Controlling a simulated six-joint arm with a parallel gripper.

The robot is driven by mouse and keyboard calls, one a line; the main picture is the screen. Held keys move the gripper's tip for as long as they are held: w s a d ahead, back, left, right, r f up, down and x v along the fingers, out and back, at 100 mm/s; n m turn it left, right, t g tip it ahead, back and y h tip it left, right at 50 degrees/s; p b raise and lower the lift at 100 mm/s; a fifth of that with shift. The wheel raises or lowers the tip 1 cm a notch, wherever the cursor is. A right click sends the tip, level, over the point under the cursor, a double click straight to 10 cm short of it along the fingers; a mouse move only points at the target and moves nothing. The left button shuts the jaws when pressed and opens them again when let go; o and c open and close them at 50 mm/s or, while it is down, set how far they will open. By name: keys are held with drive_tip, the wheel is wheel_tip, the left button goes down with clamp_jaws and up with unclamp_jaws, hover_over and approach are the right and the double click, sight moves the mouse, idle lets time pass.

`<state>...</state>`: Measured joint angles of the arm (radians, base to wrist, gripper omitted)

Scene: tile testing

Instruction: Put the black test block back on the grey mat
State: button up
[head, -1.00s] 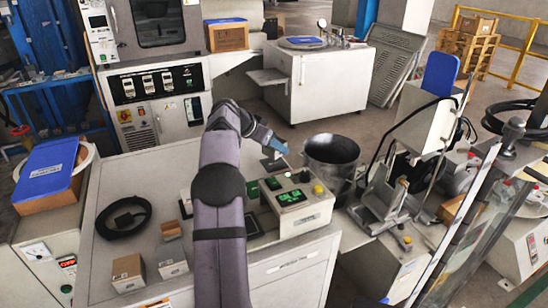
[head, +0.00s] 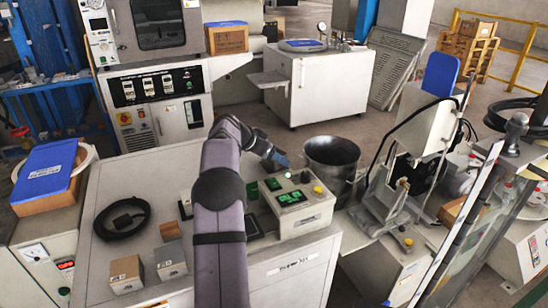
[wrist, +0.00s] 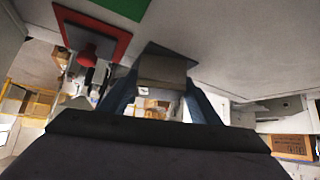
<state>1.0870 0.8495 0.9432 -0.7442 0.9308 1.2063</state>
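My gripper (head: 281,160) is low over the far right part of the white bench top (head: 155,190), behind the control box. In the wrist view its two blue fingers (wrist: 162,82) flank a dark block, which I take as the black test block (wrist: 160,72). The fingers appear to touch both of its sides. A dark grey, diamond-shaped flat patch (wrist: 166,49), likely the grey mat, shows just beyond the block. Whether the block touches the patch cannot be told. In the head view the gripper and forearm hide the block and most of the mat.
The control box (head: 297,205) with green displays stands close to the gripper. A dark metal bin (head: 332,160) stands just right. The bench middle is mostly clear.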

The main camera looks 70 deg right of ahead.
drive_tip(key=shift+o, duration=0.2)
drive_tip(key=shift+r, duration=0.2)
drive_tip(key=shift+w+a+r, duration=0.1)
drive_tip(key=shift+r, duration=0.1)
drive_tip(key=v, duration=1.1)
drive_tip(key=shift+a, duration=0.25)
drive_tip(key=shift+r, duration=0.1)
